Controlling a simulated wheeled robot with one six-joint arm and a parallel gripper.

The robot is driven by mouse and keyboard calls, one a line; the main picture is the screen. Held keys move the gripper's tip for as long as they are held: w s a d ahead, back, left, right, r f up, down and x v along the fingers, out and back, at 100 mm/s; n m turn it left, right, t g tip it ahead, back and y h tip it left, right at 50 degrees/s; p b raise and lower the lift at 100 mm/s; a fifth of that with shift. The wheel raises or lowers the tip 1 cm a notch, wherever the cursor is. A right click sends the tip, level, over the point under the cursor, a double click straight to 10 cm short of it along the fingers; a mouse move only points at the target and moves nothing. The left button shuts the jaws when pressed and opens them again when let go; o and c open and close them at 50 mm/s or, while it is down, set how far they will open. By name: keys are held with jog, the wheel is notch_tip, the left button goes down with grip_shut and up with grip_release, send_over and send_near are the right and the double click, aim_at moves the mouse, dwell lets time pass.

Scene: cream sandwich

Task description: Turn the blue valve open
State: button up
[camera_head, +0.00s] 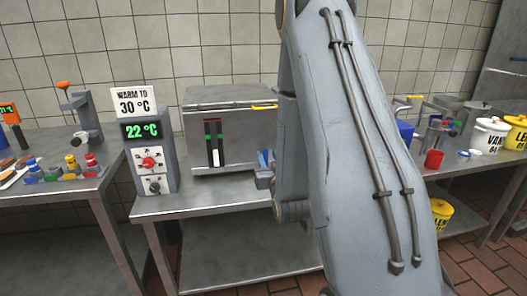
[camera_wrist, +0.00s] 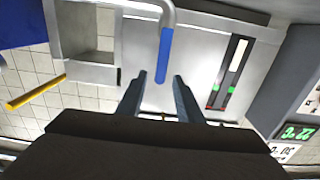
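A blue lever handle (camera_wrist: 164,55) on a bent grey pipe hangs in front of a steel panel in the wrist view, which is upside down. I take it as the blue valve. My gripper (camera_wrist: 158,80) is open. Its two fingertips stand on either side of the blue handle's free end in the picture, with gaps on both sides. I cannot tell the depth between them. In the head view a small blue part (camera_head: 264,158) shows beside my arm, and my arm hides most of the gripper and the valve.
A steel box (camera_head: 218,148) with a red, black and white gauge stands on the steel table (camera_head: 200,204). Left of it is a control unit (camera_head: 153,182) reading 22 °C, under a "warm to 30 °C" sign. A yellow bar (camera_wrist: 36,92) shows in the wrist view.

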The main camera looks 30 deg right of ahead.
jog(key=p+x, duration=0.1)
jog(key=x, duration=0.6)
jog(key=shift+w+d, duration=0.1)
jog(key=shift+w, duration=0.15)
jog(key=shift+c, duration=0.2)
grip_shut()
